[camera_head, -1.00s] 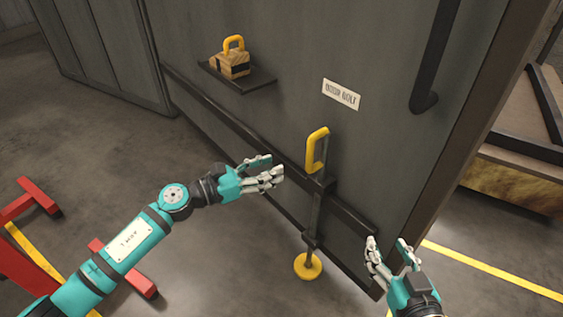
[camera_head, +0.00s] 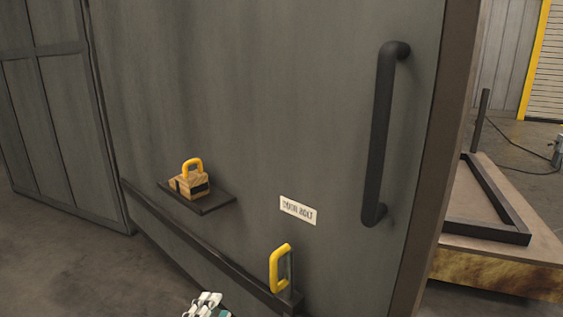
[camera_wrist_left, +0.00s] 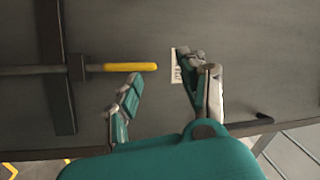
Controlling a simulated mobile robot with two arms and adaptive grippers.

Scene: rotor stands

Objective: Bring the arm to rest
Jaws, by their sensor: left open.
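My left gripper (camera_head: 207,303) shows only by its fingertips at the bottom edge of the head view, left of and below the yellow bolt handle (camera_head: 278,268). In the left wrist view my left gripper (camera_wrist_left: 168,88) is open, with nothing between its fingers. The bolt handle (camera_wrist_left: 130,67) lies beyond the fingers there, with its end pointing toward the gap between them. The bolt's lower part is out of the head view. My right gripper is not in view.
A large grey door (camera_head: 300,100) fills the view, with a black pull bar (camera_head: 383,130) and a DOOR BOLT label (camera_head: 298,210). A small shelf (camera_head: 215,203) holds a wooden wedge with a yellow grip (camera_head: 190,183). A low wooden platform (camera_head: 500,250) stands beyond the door's right edge.

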